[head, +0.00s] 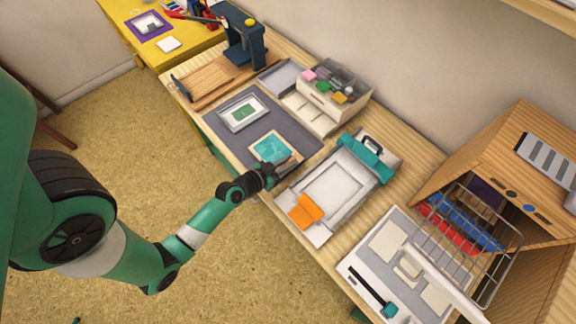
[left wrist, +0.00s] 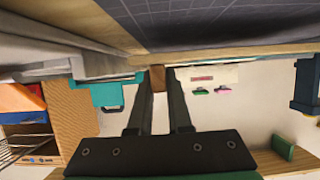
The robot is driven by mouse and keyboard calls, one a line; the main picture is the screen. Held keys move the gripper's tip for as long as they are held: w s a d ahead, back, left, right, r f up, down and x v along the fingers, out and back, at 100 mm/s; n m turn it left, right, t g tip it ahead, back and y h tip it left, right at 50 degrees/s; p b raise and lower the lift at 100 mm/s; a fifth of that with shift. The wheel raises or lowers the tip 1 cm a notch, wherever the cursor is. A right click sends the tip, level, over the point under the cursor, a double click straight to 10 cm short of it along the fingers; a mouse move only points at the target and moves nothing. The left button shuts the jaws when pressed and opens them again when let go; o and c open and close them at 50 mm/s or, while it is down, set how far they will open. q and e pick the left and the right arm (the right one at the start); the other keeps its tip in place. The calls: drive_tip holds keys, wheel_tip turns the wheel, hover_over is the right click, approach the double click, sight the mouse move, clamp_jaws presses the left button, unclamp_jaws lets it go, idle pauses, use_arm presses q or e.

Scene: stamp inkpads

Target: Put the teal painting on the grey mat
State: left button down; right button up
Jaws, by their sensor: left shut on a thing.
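The teal painting (head: 270,149), in a light wooden frame, is over the lower right part of the dark grey mat (head: 290,132). I cannot tell whether it touches the mat. My left gripper (head: 282,165) is at the painting's lower right edge, shut on it. In the left wrist view the fingers (left wrist: 158,85) close around a small brown piece, and the dark gridded mat (left wrist: 230,22) fills the top. The painting's teal face cannot be made out there. My right gripper is not in view.
A white-framed picture with a green centre (head: 226,122) lies on the mat's upper left. A white organiser with coloured pads (head: 322,118) stands behind the mat. A white tray with a teal clamp and orange piece (head: 322,190) is close on the right. A wooden cabinet (head: 452,160) stands farther right.

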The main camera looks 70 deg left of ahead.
use_arm(q)
wheel_tip(320, 180, down, 2)
drive_tip(key=shift+s+r, duration=0.1)
drive_tip(key=shift+r, duration=0.05)
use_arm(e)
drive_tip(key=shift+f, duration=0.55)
use_arm(q)
drive_tip(key=shift+f, duration=0.2)
drive_tip(key=c, duration=0.8)
unclamp_jaws()
drive_tip(key=shift+c, duration=0.2)
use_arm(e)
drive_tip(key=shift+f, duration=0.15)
use_arm(q)
drive_tip(key=shift+r, duration=0.15)
